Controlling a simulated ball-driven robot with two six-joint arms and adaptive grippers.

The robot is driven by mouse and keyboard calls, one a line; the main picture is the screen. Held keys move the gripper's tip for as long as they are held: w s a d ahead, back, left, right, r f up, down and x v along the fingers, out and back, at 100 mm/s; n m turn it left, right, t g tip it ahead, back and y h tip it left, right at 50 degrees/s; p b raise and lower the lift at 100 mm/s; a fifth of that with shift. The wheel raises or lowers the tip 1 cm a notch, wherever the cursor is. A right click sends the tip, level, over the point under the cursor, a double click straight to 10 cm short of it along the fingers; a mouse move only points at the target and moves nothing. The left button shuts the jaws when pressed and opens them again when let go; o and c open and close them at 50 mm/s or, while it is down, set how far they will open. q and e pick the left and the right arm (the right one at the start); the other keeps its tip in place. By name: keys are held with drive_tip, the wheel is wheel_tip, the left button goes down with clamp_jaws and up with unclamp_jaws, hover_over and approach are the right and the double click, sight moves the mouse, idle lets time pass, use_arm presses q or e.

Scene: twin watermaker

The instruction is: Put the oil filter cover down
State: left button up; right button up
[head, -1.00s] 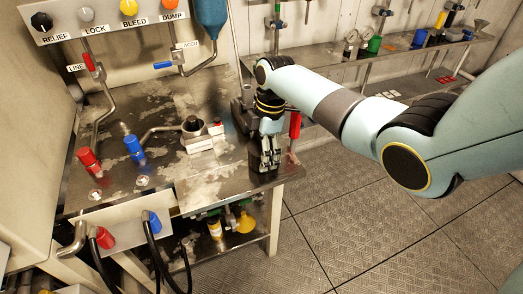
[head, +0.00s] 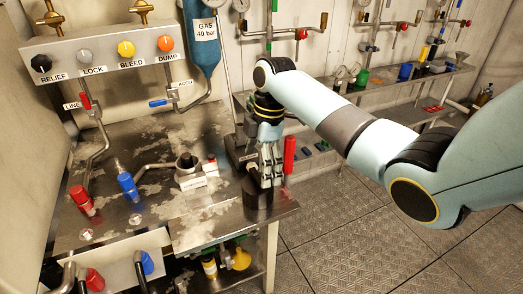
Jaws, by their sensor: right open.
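The oil filter cover seems to be the dark, short cylinder (head: 256,201) standing at the right front corner of the metal bench (head: 205,231). My right gripper (head: 269,182) points down at its upper right side, with its fingers open. The fingers overlap the top of the cylinder in the picture, and I cannot tell whether they touch it. My left gripper is not in view.
A small pump-like housing with a round opening (head: 188,162) stands left of the cylinder. Red (head: 80,198) and blue (head: 128,186) handles are further left. A red cylinder (head: 289,155) shows behind my gripper. The floor (head: 345,235) to the right is clear.

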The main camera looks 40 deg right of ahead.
drive_tip(key=r, duration=0.4)
drive_tip(key=shift+d, duration=0.3)
